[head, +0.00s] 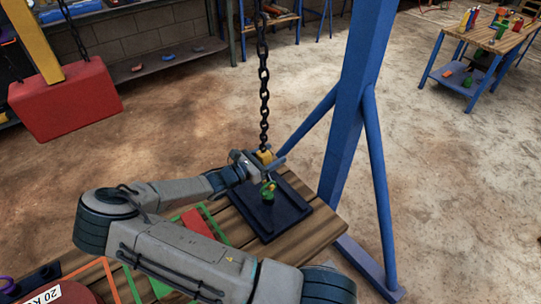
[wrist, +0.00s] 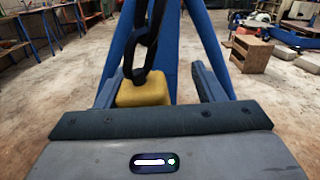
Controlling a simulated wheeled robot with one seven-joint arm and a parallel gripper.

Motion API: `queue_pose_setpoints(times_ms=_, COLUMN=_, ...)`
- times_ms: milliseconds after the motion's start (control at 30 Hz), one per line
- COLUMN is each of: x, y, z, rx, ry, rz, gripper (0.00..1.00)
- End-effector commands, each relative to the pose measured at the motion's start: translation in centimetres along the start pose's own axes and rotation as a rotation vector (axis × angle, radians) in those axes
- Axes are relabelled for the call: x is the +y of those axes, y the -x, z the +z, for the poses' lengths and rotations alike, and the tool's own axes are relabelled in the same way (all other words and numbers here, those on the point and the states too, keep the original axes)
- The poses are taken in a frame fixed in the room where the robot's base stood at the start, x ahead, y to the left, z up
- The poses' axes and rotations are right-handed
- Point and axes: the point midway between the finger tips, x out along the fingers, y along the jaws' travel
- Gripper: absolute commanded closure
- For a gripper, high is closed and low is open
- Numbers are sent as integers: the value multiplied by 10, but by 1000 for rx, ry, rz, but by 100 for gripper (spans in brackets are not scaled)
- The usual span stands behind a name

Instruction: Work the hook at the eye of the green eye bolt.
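A black chain (head: 263,90) hangs down to a yellow hook block (head: 265,156), which also shows in the wrist view (wrist: 143,92). The hook below the block is mostly hidden by my gripper. The green eye bolt (head: 268,194) stands upright on a dark blue plate (head: 292,211), just below the block. I cannot tell whether the hook touches its eye. My gripper (head: 260,163) is at the block, above the bolt. In the wrist view its fingers (wrist: 157,88) stand apart on either side of the block, with a clear gap on the right.
The plate lies on a wooden-topped bench (head: 325,232). A blue post (head: 352,100) with slanted braces stands close to the right. A red block (head: 66,100) hangs from a yellow bar at the upper left. Red and green pieces lie on the bench beside my arm.

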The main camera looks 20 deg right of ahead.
Motion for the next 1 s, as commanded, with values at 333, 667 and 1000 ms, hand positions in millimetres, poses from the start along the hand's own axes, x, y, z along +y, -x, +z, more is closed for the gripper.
queue_pose_setpoints(times_ms=333, x=1, y=29, z=-1, rx=4, ry=0, rz=4, gripper=38)
queue_pose_setpoints(times_ms=667, x=1, y=104, z=-1, rx=3, ry=-2, rz=4, gripper=38)
queue_pose_setpoints(times_ms=1000, x=0, y=138, z=0, rx=0, ry=0, rz=0, gripper=38)
